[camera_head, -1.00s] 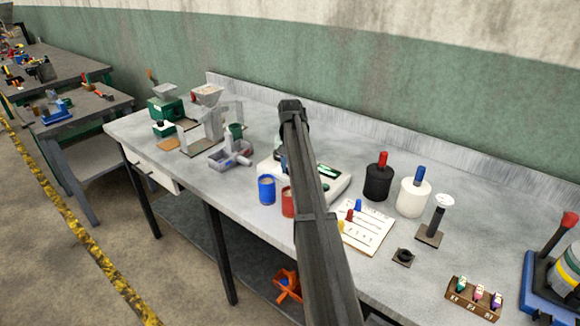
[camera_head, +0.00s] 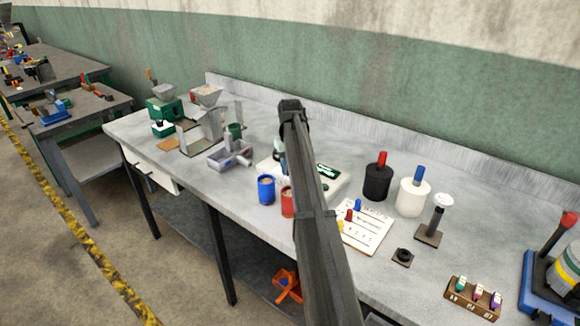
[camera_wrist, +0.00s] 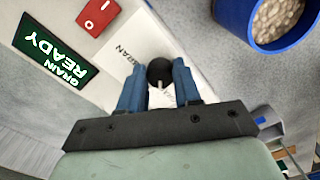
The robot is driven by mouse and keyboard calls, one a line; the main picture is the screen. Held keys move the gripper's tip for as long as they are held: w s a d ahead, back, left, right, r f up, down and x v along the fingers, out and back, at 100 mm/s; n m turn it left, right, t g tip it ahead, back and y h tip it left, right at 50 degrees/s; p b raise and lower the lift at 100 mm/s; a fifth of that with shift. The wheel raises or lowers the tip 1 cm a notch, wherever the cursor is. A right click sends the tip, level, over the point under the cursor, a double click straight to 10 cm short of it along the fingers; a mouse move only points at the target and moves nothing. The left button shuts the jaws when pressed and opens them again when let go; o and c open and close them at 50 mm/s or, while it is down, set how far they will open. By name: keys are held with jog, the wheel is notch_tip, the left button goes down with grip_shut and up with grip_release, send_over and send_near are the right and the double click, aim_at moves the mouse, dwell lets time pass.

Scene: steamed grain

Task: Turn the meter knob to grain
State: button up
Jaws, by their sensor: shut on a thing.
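The meter is a pale box, partly hidden behind my arm in the head view (camera_head: 337,186). In the wrist view its green display (camera_wrist: 54,48) reads "GRAIN READY". The dark round knob (camera_wrist: 160,70) sits between my gripper's blue fingers (camera_wrist: 160,78), which are shut on it from both sides. A white mark shows at the knob's near side. Printed lettering, partly covered and seemingly "GRAIN", lies beside the knob on the panel. In the head view the knob is hidden by my arm.
A red rocker switch (camera_wrist: 98,17) is beside the display. A blue cup of grain (camera_head: 266,190) and a red cup (camera_head: 287,202) stand in front of the meter. Black (camera_head: 377,184) and white (camera_head: 412,197) canisters stand right. A card with pegs (camera_head: 363,232) lies near my arm.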

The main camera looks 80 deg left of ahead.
jog(key=o, duration=1.1)
jog(key=shift+c, duration=0.2)
jog(key=shift+r, duration=0.1)
notch_tip(320, 180, up, 14)
jog(key=shift+f, duration=0.2)
